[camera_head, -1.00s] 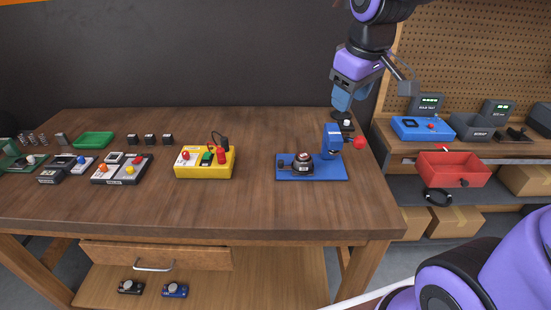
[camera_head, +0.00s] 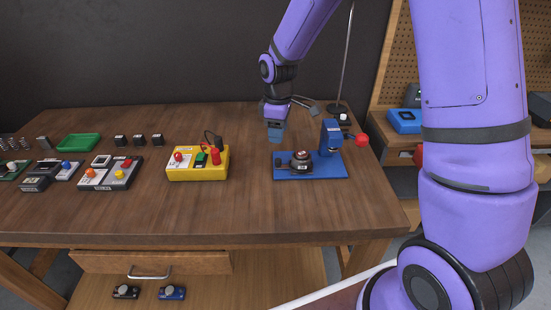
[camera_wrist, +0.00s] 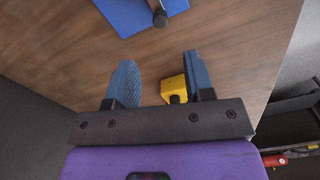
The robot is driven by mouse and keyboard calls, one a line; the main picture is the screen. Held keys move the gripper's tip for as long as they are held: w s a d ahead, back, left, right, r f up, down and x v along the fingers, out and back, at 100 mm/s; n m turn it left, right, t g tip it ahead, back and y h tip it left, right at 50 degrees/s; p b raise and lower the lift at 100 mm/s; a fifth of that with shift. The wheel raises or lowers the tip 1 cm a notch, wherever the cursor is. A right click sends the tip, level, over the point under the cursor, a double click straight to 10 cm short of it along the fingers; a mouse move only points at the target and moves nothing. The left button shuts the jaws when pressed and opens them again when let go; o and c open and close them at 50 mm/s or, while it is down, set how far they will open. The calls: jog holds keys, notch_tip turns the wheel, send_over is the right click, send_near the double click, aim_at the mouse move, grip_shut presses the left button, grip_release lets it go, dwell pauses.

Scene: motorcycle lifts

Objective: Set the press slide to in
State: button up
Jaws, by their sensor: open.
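The press has a blue base (camera_head: 325,170), an upright blue column (camera_head: 331,137) and a red ball (camera_head: 362,140) on its lever. A dark round fixture (camera_head: 300,161) with a small black knob (camera_head: 278,163) at its left sits on the base, left of the column; it appears to be the slide. My gripper (camera_head: 276,133) is above the table, behind and left of the press, apart from it. In the wrist view my gripper (camera_wrist: 163,82) is open and empty. The blue base (camera_wrist: 125,12) and a dark knob (camera_wrist: 159,17) show at that view's top edge.
A yellow box (camera_head: 185,174) with red and green controls stands left of the press; part of it shows between my fingers in the wrist view (camera_wrist: 172,88). A lamp stand (camera_head: 345,75) rises behind the press. The table front is clear.

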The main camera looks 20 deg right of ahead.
aim_at(278, 159)
notch_tip(278, 159, down, 11)
jog(key=shift+r, duration=0.2)
dwell(0.3)
jog(key=shift+d, duration=0.1)
grip_shut()
